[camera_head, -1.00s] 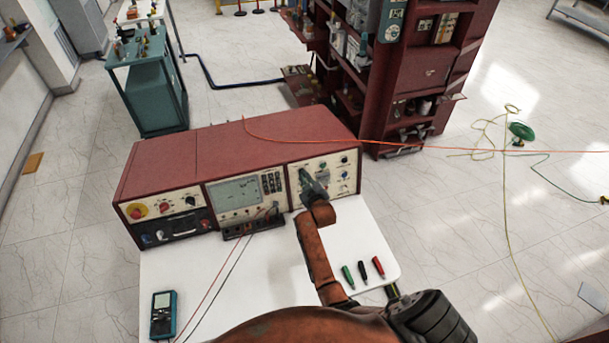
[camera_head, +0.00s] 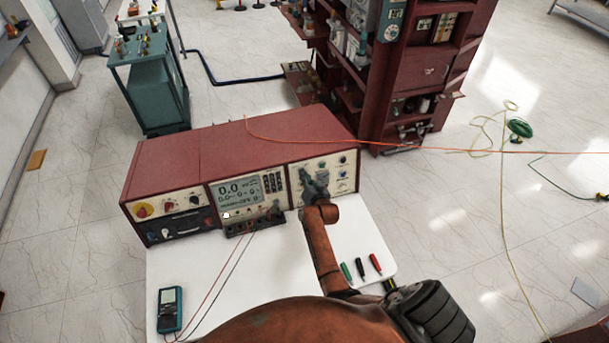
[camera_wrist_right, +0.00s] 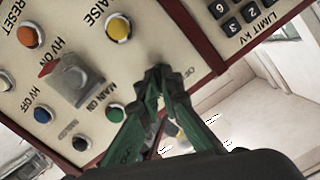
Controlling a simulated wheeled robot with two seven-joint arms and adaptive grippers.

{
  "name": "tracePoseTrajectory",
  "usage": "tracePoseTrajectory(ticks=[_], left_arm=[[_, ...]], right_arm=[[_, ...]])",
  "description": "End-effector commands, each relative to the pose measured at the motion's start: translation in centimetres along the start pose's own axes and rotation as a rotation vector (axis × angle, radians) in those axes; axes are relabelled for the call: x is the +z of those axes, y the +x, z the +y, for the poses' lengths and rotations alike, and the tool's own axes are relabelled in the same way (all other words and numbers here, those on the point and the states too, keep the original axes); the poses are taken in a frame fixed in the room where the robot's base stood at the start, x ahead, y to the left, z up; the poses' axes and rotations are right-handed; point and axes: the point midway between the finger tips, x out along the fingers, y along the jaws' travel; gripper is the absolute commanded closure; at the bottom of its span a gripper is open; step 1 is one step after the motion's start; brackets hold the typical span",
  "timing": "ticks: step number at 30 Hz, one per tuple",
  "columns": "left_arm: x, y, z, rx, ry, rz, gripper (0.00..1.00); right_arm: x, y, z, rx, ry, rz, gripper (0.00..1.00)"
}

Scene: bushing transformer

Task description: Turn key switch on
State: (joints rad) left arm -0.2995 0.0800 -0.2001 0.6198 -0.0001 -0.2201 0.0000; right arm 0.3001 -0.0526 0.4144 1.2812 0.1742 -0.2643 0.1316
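The control console (camera_head: 235,150) is a long red box on a white table, with cream front panels. Its middle screen (camera_head: 237,188) is lit and shows 0.0 readings. My right gripper (camera_head: 312,185) is at the lower left of the right-hand panel. In the right wrist view its green fingers (camera_wrist_right: 162,75) come together at the panel, beside a small OFF label. The tips close around the key switch, which they almost fully hide; its exact angle cannot be read. My left gripper is not in view.
A multimeter (camera_head: 170,309) and three coloured probes (camera_head: 361,266) lie on the table (camera_head: 215,275). A red cabinet (camera_head: 420,70) stands behind.

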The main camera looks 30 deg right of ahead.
Motion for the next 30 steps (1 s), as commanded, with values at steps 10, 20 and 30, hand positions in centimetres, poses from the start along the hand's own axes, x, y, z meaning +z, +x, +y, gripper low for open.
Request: tracePoseTrajectory(ticks=[10,20,30], left_arm=[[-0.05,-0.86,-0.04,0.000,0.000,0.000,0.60],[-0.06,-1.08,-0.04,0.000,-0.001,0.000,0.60],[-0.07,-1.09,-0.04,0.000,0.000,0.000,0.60]], right_arm=[[0.10,-0.02,0.05,-0.014,0.235,-0.003,1.00],[0.16,-0.01,0.09,-0.020,0.331,-0.003,1.00],[0.19,-0.01,0.11,-0.020,0.342,-0.003,1.00]])
